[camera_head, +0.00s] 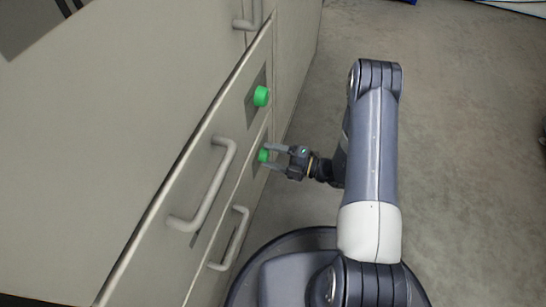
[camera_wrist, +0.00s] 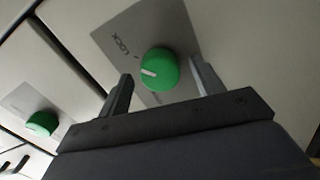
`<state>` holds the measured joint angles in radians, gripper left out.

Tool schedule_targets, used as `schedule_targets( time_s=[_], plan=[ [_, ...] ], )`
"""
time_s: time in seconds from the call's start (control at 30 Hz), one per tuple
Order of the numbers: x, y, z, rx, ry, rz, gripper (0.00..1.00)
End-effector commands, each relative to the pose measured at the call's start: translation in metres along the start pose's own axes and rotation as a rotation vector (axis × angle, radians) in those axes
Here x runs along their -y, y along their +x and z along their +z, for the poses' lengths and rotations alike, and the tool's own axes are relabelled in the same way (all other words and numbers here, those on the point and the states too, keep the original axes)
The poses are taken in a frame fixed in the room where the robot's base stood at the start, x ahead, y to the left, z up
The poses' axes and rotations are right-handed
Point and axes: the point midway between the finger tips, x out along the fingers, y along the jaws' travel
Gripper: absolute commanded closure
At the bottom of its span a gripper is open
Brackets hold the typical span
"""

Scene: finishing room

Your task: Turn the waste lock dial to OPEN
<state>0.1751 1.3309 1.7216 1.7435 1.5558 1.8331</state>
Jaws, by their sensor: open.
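A round green dial (camera_wrist: 159,69) with a white pointer mark sits on a grey plate (camera_wrist: 178,25) on a cabinet front. The word LOCK is printed on the plate, up and left of the dial; another marking below the dial is unreadable. The white mark points left in the wrist view. The head view shows this lower dial (camera_head: 263,155) in front of my gripper (camera_head: 269,158). My gripper's open fingers (camera_wrist: 161,72) stand on either side of the dial; I cannot tell whether they touch it. No label naming the waste lock is readable.
A second green dial (camera_head: 261,96) sits higher on the cabinet; it shows at left in the wrist view (camera_wrist: 42,123). Bar handles (camera_head: 208,190) (camera_head: 233,238) stick out from the drawer fronts. Open floor (camera_head: 460,130) lies to the right.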

Motion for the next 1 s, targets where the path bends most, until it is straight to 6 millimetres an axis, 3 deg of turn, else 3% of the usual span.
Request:
schedule_targets(
  time_s=[0.2,0.73,1.0],
  plan=[
    [-0.0002,-0.0001,0.0000,0.000,0.000,0.000,0.37],
    [0.0001,-0.0003,0.0000,0.000,0.000,-0.001,0.81],
    [0.0002,-0.0003,-0.0001,0.000,-0.027,-0.001,0.81]
  ],
)
